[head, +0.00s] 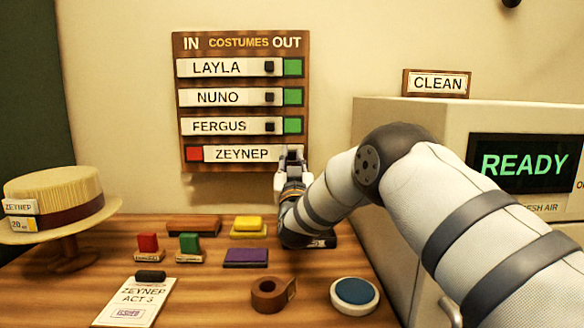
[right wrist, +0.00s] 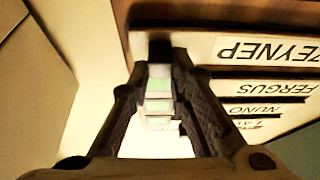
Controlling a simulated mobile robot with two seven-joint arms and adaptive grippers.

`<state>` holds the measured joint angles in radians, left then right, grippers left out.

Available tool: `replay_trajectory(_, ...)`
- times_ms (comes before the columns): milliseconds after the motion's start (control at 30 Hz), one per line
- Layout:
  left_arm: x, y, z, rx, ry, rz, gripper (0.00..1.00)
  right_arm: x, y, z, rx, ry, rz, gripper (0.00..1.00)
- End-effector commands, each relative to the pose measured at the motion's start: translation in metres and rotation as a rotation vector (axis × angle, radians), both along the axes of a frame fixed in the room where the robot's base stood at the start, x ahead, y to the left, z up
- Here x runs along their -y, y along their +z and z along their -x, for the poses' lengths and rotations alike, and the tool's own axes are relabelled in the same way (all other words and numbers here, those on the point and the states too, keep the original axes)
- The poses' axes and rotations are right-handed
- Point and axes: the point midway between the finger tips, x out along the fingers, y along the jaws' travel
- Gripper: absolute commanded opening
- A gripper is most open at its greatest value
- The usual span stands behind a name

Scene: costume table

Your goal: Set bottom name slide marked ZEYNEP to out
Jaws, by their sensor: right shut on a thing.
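The IN/OUT costumes board (head: 241,84) hangs on the wall. Its bottom name slide marked ZEYNEP (head: 240,154) sits toward the OUT side, with a red square (head: 194,154) uncovered at its left end. In the right wrist view, the fingers (right wrist: 160,55) are shut on the dark knob (right wrist: 160,48) of the slide, whose label ZEYNEP (right wrist: 268,50) shows upside down. My left gripper is not in view.
The slides LAYLA (head: 222,68), NUNO (head: 222,97) and FERGUS (head: 222,126) sit to the left with green squares at right. The READY cabinet (head: 450,112) stands at right. A straw hat (head: 60,188), stamps and a tape roll (head: 268,294) occupy the table.

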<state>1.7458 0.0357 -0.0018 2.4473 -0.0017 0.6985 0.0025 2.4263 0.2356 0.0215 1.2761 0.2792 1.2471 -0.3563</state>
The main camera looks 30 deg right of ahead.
Motion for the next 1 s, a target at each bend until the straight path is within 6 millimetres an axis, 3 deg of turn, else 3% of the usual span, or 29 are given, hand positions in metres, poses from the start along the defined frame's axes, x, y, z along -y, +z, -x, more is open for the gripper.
replay_trajectory(267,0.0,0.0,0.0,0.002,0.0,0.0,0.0,0.004,-0.004,0.002,-0.009,-0.009,-0.005,0.0)
replay_trajectory(300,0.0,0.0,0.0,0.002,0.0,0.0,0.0,0.004,-0.004,0.002,-0.009,-0.01,-0.005,0.23)
replay_trajectory(367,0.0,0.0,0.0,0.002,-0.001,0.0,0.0,0.004,-0.004,0.002,-0.009,-0.01,-0.005,0.36)
replay_trajectory(400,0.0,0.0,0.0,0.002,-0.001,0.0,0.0,0.004,-0.004,0.002,-0.007,-0.009,-0.005,0.38)
replay_trajectory(733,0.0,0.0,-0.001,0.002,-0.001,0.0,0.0,-0.001,-0.004,0.006,-0.005,-0.005,-0.003,0.38)
replay_trajectory(1000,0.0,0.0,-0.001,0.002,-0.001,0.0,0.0,-0.033,-0.031,0.059,-0.01,-0.004,-0.003,0.38)
